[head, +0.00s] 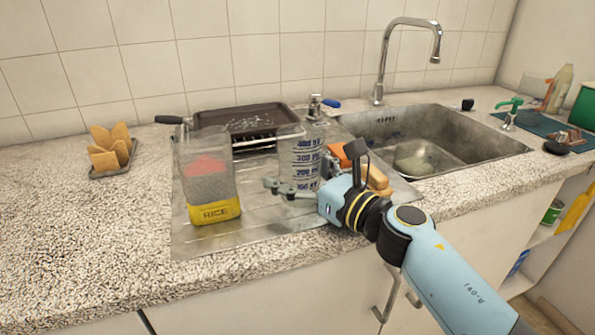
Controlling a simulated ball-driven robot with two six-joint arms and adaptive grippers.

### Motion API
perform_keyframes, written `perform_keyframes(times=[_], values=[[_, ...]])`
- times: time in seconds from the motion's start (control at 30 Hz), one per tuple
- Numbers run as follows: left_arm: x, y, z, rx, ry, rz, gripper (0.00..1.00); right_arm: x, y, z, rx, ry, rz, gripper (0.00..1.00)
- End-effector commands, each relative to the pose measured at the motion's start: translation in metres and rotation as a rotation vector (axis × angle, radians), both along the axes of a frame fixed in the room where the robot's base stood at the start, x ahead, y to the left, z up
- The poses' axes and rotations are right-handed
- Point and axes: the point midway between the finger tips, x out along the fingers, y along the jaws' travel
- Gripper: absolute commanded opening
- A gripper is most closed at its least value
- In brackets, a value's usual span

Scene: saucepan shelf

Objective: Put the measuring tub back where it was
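The measuring tub (305,155) is a clear container with blue millilitre marks. It stands upright on the steel drainboard (245,236), in front of a dark tray on the rack. My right gripper (280,186) reaches in from the right, low on the tub. One grey finger crosses the tub's front near the lowest mark. The other finger is not clearly visible, so I cannot tell if the gripper is closed on the tub. My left gripper is not in view.
The dark tray (240,119) lies behind. Orange-brown items (374,178) sit right of the tub, partly behind my wrist. The sink (440,135) is farther right. The left front counter is clear.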

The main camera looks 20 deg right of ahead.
Motion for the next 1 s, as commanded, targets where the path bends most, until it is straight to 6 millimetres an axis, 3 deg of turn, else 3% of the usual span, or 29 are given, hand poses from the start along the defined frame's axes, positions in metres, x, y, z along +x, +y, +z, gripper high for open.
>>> perform_keyframes(times=[0.3,0.8,1.0], values=[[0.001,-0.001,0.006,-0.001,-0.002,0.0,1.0,0.0,0.0,0.006,0.0,0.0,0.0,0.94],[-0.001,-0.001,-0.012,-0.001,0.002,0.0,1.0,-0.092,-0.042,-0.001,-0.004,0.002,0.002,0.94],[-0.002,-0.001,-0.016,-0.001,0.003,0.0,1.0,-0.108,-0.049,0.002,0.0,0.0,0.001,0.94]])
